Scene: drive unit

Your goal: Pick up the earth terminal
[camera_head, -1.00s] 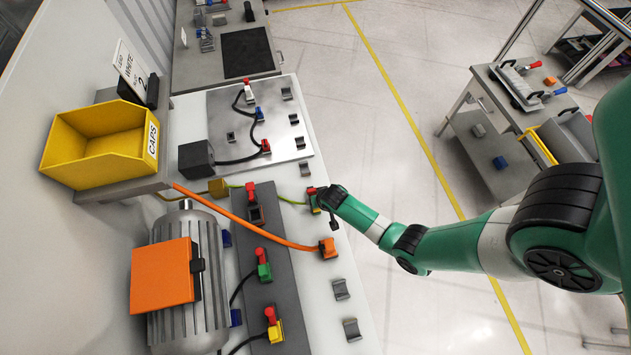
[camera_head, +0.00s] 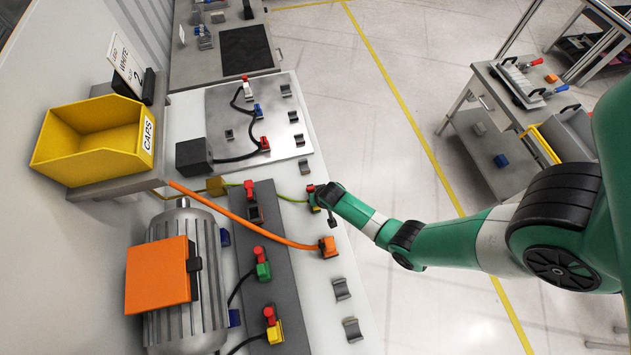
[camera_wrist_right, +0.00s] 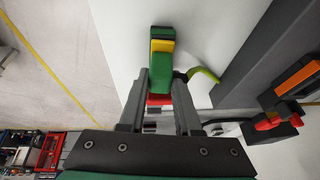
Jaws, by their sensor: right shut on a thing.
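The earth terminal (camera_wrist_right: 161,62) is a green block with a yellow band. In the right wrist view it stands between the two fingers of my right gripper (camera_wrist_right: 160,95), which is shut on it. A red part shows lower between the fingers. In the head view the earth terminal (camera_head: 313,198) is at the bench's right edge, partly hidden by my right gripper (camera_head: 324,198). A green-yellow cable (camera_head: 290,200) runs from it to the left. I cannot tell whether it still touches its holder. My left gripper is not in view.
An orange plug (camera_head: 327,246) with an orange cable sits close by in front. Empty grey clips (camera_head: 341,289) line the bench edge. A dark rail (camera_head: 270,225) carries red-topped connectors. A motor (camera_head: 180,240) and a yellow CAPS bin (camera_head: 90,150) stand left.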

